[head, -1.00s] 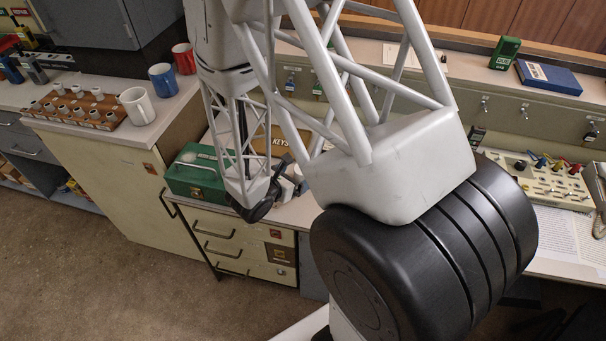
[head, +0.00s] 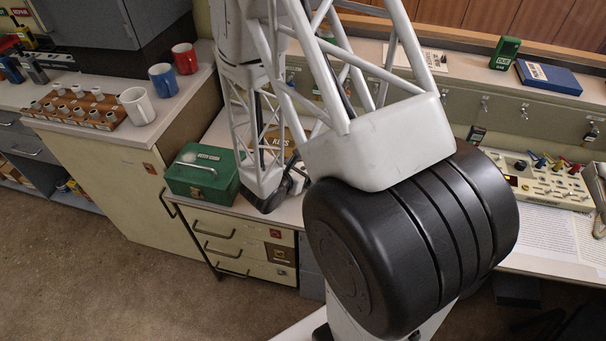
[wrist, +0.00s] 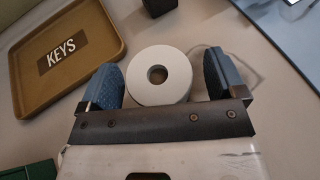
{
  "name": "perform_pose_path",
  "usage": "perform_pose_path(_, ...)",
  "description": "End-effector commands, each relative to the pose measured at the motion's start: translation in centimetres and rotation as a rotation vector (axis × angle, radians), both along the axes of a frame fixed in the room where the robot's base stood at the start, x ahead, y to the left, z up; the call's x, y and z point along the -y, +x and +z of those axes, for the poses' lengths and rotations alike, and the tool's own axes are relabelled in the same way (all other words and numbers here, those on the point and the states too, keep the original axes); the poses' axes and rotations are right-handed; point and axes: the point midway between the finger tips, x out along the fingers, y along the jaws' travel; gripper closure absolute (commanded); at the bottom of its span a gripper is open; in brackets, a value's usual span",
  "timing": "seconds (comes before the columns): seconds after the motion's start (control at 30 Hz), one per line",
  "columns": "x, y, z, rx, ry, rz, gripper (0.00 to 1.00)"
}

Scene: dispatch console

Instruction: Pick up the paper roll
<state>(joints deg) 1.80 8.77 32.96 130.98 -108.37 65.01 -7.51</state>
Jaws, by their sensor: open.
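The paper roll (wrist: 159,62) is a white ring with a dark core hole. In the wrist view it lies on the pale desk, its flat face with the hole turned to the camera. My gripper (wrist: 165,82) is open, with one blue-padded finger on each side of the roll. The left finger is close to the roll's edge; a small gap shows at the right finger. I cannot tell whether either finger touches it. In the head view my gripper (head: 296,184) is mostly hidden behind my arm, and I cannot make out the roll there.
A tan tray labelled KEYS (wrist: 98,28) lies left of the roll. A green box (head: 203,172) stands on the desk left of my gripper. A dark block (wrist: 159,6) sits beyond the roll. A grey object (wrist: 293,20) edges the right side.

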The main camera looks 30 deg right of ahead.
Motion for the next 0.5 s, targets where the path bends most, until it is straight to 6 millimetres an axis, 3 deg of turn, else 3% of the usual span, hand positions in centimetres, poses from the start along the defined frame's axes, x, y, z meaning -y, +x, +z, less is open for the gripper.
perform_pose_path(0.43,-0.03,0.01,0.02,0.000,0.000,0.000,0.11)
perform_pose_path(0.5,-0.03,0.00,0.02,0.000,0.000,0.000,0.22)
